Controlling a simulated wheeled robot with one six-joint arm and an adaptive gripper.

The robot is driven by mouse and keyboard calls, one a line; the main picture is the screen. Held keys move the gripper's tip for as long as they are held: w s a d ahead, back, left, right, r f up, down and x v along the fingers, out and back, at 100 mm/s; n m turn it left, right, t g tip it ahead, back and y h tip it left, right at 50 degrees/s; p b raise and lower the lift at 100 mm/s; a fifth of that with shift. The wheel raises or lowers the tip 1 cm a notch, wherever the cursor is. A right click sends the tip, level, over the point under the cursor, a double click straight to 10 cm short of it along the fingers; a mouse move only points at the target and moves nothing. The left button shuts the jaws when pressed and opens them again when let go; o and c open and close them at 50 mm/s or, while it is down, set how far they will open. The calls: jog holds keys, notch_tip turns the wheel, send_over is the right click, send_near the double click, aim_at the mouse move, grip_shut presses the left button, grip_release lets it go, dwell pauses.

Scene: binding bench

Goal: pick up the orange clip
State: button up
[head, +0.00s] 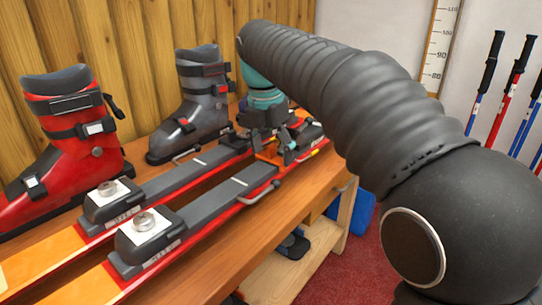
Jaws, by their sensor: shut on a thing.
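An orange piece, which looks like the orange clip (268,153), shows at my gripper's fingertips, over the far part of the nearer ski on the bench. My gripper (271,147) points down there and is shut on it. The fingers cover part of the clip, and it is too small to tell whether it touches the ski.
Two skis with grey bindings (150,228) lie along the wooden bench (235,238). A red boot (70,140) and a grey boot (195,105) stand behind them. Ski poles (510,90) stand at the right wall. A blue box (360,212) is below the bench's far end.

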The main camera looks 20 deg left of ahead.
aim_at(273, 144)
jog(key=shift+r, duration=0.65)
notch_tip(273, 144, up, 3)
jog(key=shift+f+p, duration=0.1)
jog(key=shift+p, duration=0.7)
jog(key=d+r+p, duration=0.3)
jog(key=d+r, duration=0.8)
jog(key=r, duration=0.1)
jog(key=shift+d+r+p, duration=0.3)
jog(key=shift+r+p, duration=0.1)
jog(key=shift+w, duration=0.1)
